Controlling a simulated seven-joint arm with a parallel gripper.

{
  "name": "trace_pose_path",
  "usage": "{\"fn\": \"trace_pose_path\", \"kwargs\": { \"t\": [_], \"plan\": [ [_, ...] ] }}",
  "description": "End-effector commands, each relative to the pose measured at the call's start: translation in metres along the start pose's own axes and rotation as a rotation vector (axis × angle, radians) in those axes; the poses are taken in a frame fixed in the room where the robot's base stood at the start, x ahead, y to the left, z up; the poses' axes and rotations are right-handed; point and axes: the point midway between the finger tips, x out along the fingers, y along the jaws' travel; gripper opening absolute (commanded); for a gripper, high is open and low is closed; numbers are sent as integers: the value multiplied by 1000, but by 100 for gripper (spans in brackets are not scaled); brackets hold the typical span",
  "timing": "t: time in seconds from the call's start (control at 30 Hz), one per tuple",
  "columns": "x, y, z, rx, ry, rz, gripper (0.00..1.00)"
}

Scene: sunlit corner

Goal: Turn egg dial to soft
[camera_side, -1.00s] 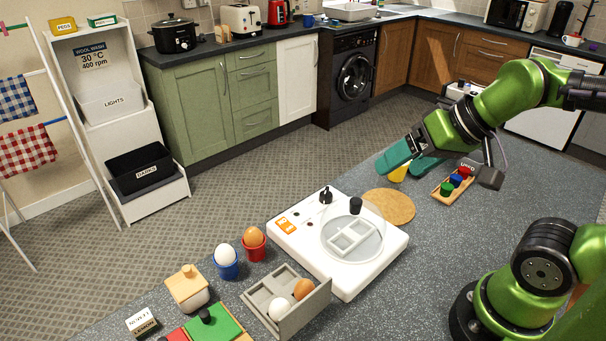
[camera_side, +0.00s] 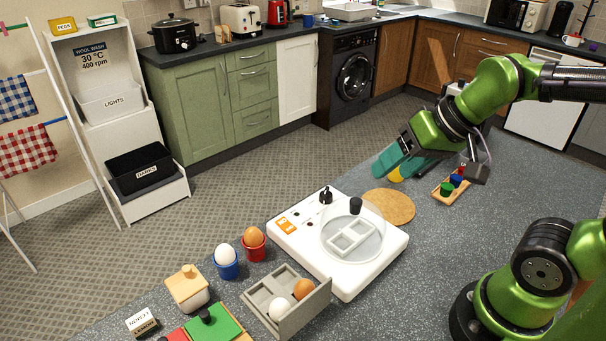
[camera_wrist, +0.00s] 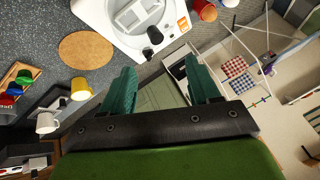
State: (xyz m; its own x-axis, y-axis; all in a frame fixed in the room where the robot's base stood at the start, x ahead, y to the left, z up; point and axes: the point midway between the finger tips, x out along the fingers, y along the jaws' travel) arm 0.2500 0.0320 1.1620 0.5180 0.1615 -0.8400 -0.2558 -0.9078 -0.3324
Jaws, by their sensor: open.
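The white egg cooker (camera_side: 350,268) stands on the worktop in the side view, with a clear lid over a grey tray. Its black dial (camera_side: 326,195) stands up at the far left corner, beside an orange label (camera_side: 286,225); the setting marks are too small to read. In the wrist view the dial (camera_wrist: 155,35) shows near the top, beyond my fingers. My gripper (camera_side: 392,166) is in the air at the far side of the worktop, right of and apart from the cooker. Its teal fingers (camera_wrist: 161,85) are spread, with nothing between them.
A round cork mat (camera_side: 388,206) lies right of the cooker. A yellow cup (camera_side: 396,175) is partly hidden behind my fingers. Egg cups (camera_side: 226,268) and a grey egg box (camera_side: 289,326) stand left and in front.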

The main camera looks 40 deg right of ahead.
Motion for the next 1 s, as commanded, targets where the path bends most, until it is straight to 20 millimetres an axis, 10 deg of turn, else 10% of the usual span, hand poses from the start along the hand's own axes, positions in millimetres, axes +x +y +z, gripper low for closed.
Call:
{"fn": "trace_pose_path", "kwargs": {
  "t": [0.6,1.0],
  "plan": [
    [115,-10,-145,471,-337,414,61],
    [119,-8,-152,675,-316,499,61]
  ]
}}
